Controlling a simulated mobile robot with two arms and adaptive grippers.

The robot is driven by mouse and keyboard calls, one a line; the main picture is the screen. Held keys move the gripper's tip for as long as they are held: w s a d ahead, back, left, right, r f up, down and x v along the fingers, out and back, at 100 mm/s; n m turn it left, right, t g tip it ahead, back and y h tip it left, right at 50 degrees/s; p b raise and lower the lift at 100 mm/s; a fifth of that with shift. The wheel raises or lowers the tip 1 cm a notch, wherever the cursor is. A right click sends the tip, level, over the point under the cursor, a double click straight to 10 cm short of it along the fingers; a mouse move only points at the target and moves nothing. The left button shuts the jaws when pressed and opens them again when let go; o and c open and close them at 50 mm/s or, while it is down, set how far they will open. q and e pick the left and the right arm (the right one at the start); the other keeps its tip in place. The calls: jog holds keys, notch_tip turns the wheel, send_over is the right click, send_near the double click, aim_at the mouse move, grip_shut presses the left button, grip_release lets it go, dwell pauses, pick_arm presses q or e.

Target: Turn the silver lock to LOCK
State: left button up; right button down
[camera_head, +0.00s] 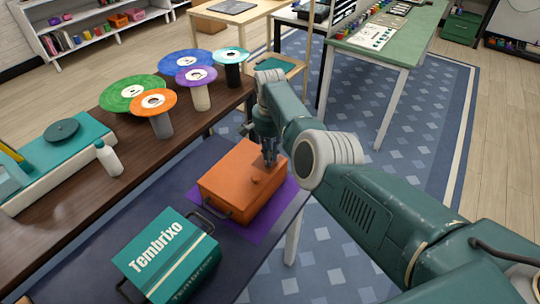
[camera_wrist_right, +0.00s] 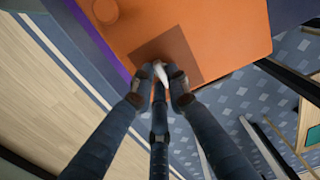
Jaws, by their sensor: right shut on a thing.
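An orange case (camera_head: 225,180) lies on a purple mat, with a dark handle at its near-left end. My right gripper (camera_head: 270,160) comes down over the right part of its lid. In the right wrist view, the fingertips (camera_wrist_right: 162,82) are closed around a small pale, silvery piece (camera_wrist_right: 161,72) at a darker square patch on the orange surface. This piece looks like the silver lock; the fingers cover most of it. Its turn angle and any LOCK lettering cannot be read. A round orange knob (camera_wrist_right: 105,11) stands apart from the fingers. My left gripper is out of view.
A teal box marked Tembrixo (camera_head: 165,255) stands near left of the case. Disc-topped stands, including an orange one (camera_head: 153,102), and a white bottle (camera_head: 108,158) are on the brown shelf behind. The purple mat (camera_head: 275,205) shows at the case's right.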

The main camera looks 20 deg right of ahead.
jog(key=c, duration=1.7)
grip_release()
jog(key=shift+r, duration=0.1)
notch_tip(320, 180, up, 12)
jog(key=shift+f, duration=0.1)
jog(key=shift+f, duration=0.1)
